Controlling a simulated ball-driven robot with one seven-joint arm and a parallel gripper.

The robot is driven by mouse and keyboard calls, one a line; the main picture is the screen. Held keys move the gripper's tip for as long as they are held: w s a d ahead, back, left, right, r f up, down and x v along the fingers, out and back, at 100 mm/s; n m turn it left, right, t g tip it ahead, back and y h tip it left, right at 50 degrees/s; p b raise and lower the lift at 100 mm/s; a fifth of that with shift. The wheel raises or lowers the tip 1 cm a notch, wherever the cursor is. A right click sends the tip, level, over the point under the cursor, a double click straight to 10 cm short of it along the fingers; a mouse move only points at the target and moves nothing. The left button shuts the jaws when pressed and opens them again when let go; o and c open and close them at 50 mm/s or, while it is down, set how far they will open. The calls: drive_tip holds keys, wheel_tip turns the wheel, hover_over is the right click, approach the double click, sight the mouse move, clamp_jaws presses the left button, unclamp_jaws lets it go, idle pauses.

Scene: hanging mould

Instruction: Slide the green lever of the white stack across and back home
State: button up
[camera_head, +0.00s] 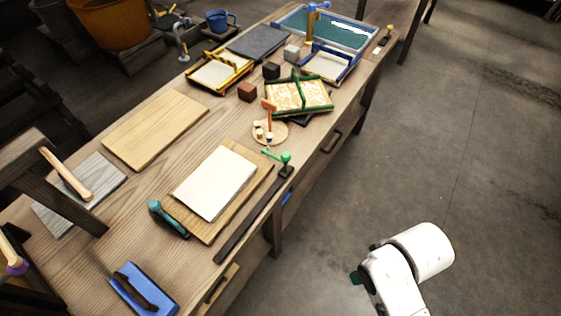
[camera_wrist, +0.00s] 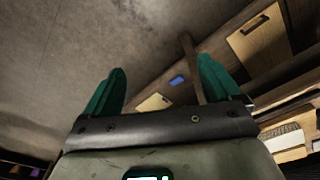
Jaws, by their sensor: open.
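In the head view, the white stack (camera_head: 213,183) lies flat on a wooden board (camera_head: 190,219) near the middle of the bench. A dark rail (camera_head: 243,222) runs beside it along the bench's front edge. The green lever (camera_head: 285,158) with a round knob stands at the far end of this rail, on a small dark block. My arm shows at the lower right, off the bench over the floor. In the wrist view, my gripper (camera_wrist: 160,92) has two green fingers wide apart with nothing between them. The lever is not clear in the wrist view.
A teal-handled tool (camera_head: 166,219) lies left of the stack. A round board with small items (camera_head: 270,133) and a green-framed mould (camera_head: 300,95) stand beyond the lever. A blue tool (camera_head: 144,290) lies at the near end. The floor around my arm is clear.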

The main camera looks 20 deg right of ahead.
drive_tip(key=w+a+f+m+t+y, duration=0.1)
drive_tip(key=w+m, duration=0.1)
drive_tip(key=w+a+f+m+t+y+b, duration=0.1)
drive_tip(key=w+m, duration=0.1)
drive_tip(key=w, duration=0.1)
drive_tip(key=w+a+f+m+t+y+b, duration=0.1)
drive_tip(key=w+a+f, duration=0.1)
drive_tip(key=shift+w+m, duration=0.35)
drive_tip(key=shift+m, duration=0.05)
drive_tip(key=c, duration=0.6)
drive_tip(key=shift+o, duration=0.2)
drive_tip(key=m+t+y+b, duration=0.45)
drive_tip(key=m+t, duration=0.85)
drive_tip(key=m, duration=1.5)
approach(275, 158)
wheel_tip(275, 158, up, 4)
drive_tip(key=s+d+h+b, duration=0.1)
drive_tip(key=s, duration=0.1)
drive_tip(key=x, duration=1)
drive_tip(key=shift+w+f, duration=0.25)
drive_tip(key=shift+w, duration=0.15)
drive_tip(key=shift+d, duration=0.1)
clamp_jaws()
